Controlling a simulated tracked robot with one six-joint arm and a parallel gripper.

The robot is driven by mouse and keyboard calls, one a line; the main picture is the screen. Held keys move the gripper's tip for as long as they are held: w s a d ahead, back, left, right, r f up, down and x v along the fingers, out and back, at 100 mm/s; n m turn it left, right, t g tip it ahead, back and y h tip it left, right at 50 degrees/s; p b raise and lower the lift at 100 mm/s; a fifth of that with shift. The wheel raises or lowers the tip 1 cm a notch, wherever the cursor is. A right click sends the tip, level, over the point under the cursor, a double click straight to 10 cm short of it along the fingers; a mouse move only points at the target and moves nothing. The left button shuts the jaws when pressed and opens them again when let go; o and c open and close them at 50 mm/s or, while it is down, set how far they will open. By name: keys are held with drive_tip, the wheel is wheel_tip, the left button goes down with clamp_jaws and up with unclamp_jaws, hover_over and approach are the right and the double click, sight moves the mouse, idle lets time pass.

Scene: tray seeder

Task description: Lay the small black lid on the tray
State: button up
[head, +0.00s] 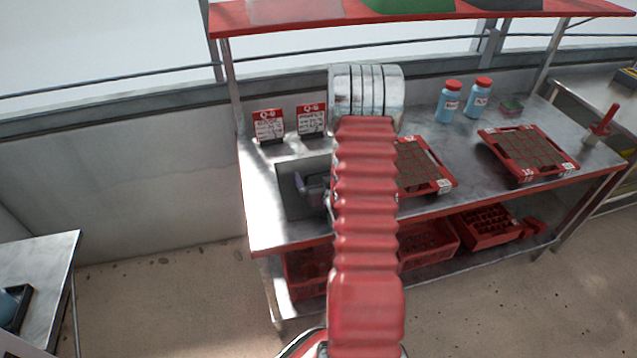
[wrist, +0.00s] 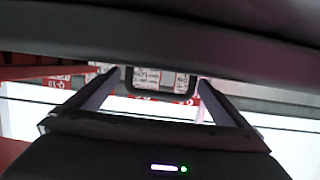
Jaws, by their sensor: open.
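My gripper (wrist: 156,80) is open in the wrist view, its two dark fingers apart. A small dark-rimmed shape shows between the fingertips with white labels inside its outline; I cannot tell whether it is the lid. In the head view a grey part of my gripper (head: 313,187) shows left of my red arm, over a recess in the bench. I cannot make out the small black lid for sure in either view. A red tray of brown soil blocks (head: 446,184) is partly hidden behind my arm. A second such tray (head: 566,171) lies further right.
The steel bench (head: 262,190) carries two red-and-white sign cards (head: 268,125) and two blue bottles with red caps (head: 448,104). Red crates (head: 432,244) stand on the shelf below. A red overhead shelf (head: 420,18) spans the bench. Another table (head: 40,275) stands at the left.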

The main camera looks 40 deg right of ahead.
sight(320, 172)
idle(0.3)
drive_tip(key=c, duration=1.4)
drive_tip(key=shift+o, duration=0.2)
drive_tip(key=shift+r, duration=0.15)
drive_tip(key=shift+r, duration=4.9)
